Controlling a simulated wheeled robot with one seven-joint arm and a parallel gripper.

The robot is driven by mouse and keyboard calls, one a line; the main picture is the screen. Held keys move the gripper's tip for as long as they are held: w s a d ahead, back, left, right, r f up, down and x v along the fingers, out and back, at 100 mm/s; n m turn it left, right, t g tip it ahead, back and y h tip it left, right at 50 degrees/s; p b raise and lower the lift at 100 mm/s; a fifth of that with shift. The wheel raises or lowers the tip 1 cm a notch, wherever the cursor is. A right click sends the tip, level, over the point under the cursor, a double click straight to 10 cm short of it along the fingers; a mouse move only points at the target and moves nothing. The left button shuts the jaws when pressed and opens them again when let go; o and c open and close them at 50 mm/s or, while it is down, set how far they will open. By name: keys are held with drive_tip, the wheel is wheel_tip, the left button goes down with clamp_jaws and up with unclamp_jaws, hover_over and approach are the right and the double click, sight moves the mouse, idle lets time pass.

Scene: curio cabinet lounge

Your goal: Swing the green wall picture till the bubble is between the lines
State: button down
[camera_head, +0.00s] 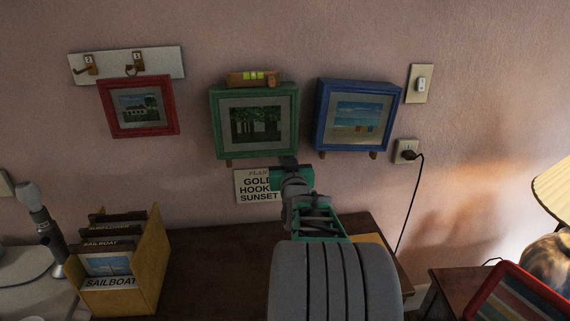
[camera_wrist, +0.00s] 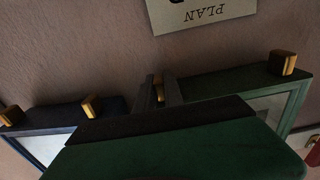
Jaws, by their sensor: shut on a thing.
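The green wall picture (camera_head: 213,125) hangs in the middle of the wall, with dark trees in it. A small level (camera_head: 240,80) with a bright green vial (camera_head: 254,75) sits on its top edge; the bubble's place between the lines is too small to tell. The picture looks close to level. Two pegs stick out below its frame, the left one (camera_head: 229,162) bare. My gripper (camera_head: 289,162) is at its lower right corner, shut on the right peg, mostly hidden by the fingers. In the wrist view the fingers (camera_wrist: 159,90) close at the green frame's edge (camera_wrist: 215,84), with the bare peg (camera_wrist: 284,62) beyond.
A blue picture (camera_head: 322,115) hangs close on the right, a red one (camera_head: 138,131) on the left under a hook board (camera_head: 110,65). A sign (camera_head: 256,186) is below the green frame. A yellow box (camera_head: 150,270) of pictures stands lower left; a cord (camera_head: 412,208) hangs right.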

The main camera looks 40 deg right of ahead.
drive_tip(key=c, duration=1.4)
unclamp_jaws()
drive_tip(key=shift+c, duration=0.2)
drive_tip(key=v, duration=0.7)
drive_tip(key=shift+s+a, duration=0.25)
drive_tip(key=shift+s, duration=0.1)
drive_tip(key=a+f+n+g+y+p, duration=0.2)
drive_tip(key=a+n+g+y+p, duration=0.15)
drive_tip(key=a, duration=0.85)
drive_tip(key=a+f+n+g+y+p, duration=0.1)
drive_tip(key=a+n+g+y+p, duration=0.3)
drive_tip(key=a, duration=0.9)
drive_tip(key=s+a+f+g+y+p, duration=0.1)
drive_tip(key=s+a+g+y+p, duration=0.1)
drive_tip(key=s+a, duration=0.6)
drive_tip(key=s+g+p, duration=0.1)
drive_tip(key=s+g, duration=0.1)
drive_tip(key=s, duration=0.1)
drive_tip(key=shift+s+a+f+p, duration=0.2)
drive_tip(key=shift+a+p, duration=0.1)
drive_tip(key=shift+p, duration=0.05)
